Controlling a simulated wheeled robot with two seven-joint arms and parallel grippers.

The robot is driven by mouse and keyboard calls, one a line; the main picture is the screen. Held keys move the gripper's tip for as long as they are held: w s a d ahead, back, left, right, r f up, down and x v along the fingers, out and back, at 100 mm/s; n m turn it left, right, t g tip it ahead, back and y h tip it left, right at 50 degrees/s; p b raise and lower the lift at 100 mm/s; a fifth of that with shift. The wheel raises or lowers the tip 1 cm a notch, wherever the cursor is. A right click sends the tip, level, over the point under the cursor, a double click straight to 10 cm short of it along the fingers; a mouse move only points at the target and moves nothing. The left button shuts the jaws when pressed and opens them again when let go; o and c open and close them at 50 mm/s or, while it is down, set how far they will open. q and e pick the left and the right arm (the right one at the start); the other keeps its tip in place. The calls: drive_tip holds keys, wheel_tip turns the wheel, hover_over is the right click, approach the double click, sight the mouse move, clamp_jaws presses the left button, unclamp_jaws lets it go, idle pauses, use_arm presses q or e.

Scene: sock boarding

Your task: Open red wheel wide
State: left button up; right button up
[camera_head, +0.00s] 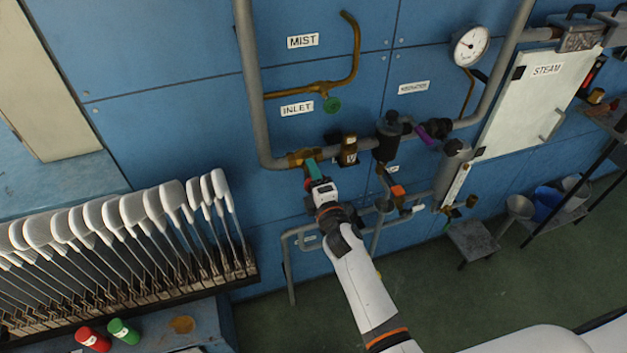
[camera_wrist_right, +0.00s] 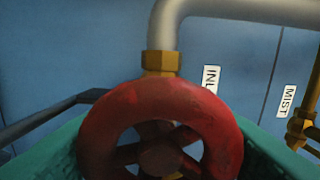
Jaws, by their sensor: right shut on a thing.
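The red wheel (camera_wrist_right: 160,97) fills the lower middle of the right wrist view, a round spoked handwheel below a brass fitting (camera_wrist_right: 161,63) on a grey pipe. My right gripper (camera_head: 312,170) is at the brass valve (camera_head: 302,157) on the pipe under the INLET label in the head view. Its teal fingers show at both sides of the wheel in the right wrist view, and it is shut on the wheel. In the head view the gripper hides most of the wheel. How far the valve is turned cannot be told. My left gripper is out of view.
A green knob (camera_head: 332,105) sits above the valve, and a black-topped fitting (camera_head: 390,135) is to its right. A rack of white sock boards (camera_head: 130,212) stands at left. A pressure gauge (camera_head: 470,46) and STEAM panel (camera_head: 535,95) are at upper right.

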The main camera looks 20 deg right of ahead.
drive_tip(key=shift+f+n, duration=0.1)
drive_tip(key=shift+n, duration=0.8)
drive_tip(key=shift+b, duration=0.3)
drive_tip(key=o, duration=1)
drive_tip(key=s+b, duration=0.2)
drive_tip(key=s, duration=1)
drive_tip(key=shift+d, duration=0.15)
